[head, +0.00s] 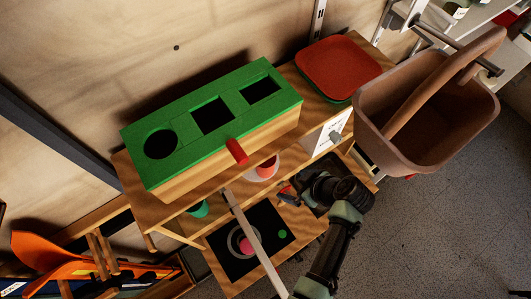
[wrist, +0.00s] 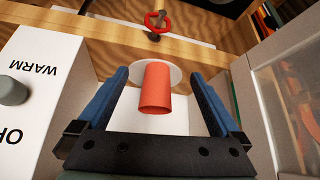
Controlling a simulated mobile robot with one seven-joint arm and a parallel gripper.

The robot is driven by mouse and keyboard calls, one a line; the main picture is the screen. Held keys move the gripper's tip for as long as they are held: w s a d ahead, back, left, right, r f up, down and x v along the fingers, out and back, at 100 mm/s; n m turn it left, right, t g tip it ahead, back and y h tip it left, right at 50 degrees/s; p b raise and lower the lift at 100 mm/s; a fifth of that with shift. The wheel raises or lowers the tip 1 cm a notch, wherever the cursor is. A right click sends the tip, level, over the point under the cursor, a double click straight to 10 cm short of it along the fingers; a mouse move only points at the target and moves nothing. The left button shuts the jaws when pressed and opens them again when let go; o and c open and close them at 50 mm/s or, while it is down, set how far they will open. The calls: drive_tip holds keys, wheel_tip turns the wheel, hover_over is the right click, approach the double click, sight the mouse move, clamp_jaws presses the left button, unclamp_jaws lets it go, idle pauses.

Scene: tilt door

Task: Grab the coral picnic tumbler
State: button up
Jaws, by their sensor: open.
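The coral tumbler (wrist: 156,90) is a plain coral-red cylinder in the middle of the wrist view. A white round surface (wrist: 172,69) shows behind it; I cannot tell whether the tumbler stands on it. My gripper (wrist: 158,74) is open, with one blue finger to the left of the tumbler and one to the right. Clear gaps show between the tumbler and both fingers. In the head view a coral shape (head: 267,168) with white around it shows beneath the upper shelf, just up and left of my dark wrist. The shelf partly hides it.
A white box (wrist: 52,55) with a grey knob stands left of the fingers, and a grey-framed clear panel (wrist: 275,110) stands right. A red ring (wrist: 155,20) is beyond. Above are a green-topped box (head: 185,125), a red tray (head: 338,68) and a hanging brown basket (head: 440,140).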

sight(269, 162)
drive_tip(key=w+a, duration=0.2)
drive_tip(key=w+a+b, duration=0.1)
drive_tip(key=w+a, duration=0.1)
drive_tip(key=shift+w+a+f, duration=0.15)
drive_tip(key=shift+w+a, duration=0.05)
drive_tip(key=shift+w, duration=0.1)
drive_tip(key=shift+w+a, duration=0.25)
drive_tip(key=shift+a, duration=0.05)
drive_tip(key=shift+w+a+b, duration=0.55)
drive_tip(key=shift+w+a, duration=0.3)
drive_tip(key=shift+a, duration=0.05)
drive_tip(key=b+x, duration=0.2)
drive_tip(key=x, duration=0.1)
drive_tip(key=shift+w, duration=0.15)
drive_tip(key=shift+c, duration=0.2)
drive_tip(key=c, duration=1.2)
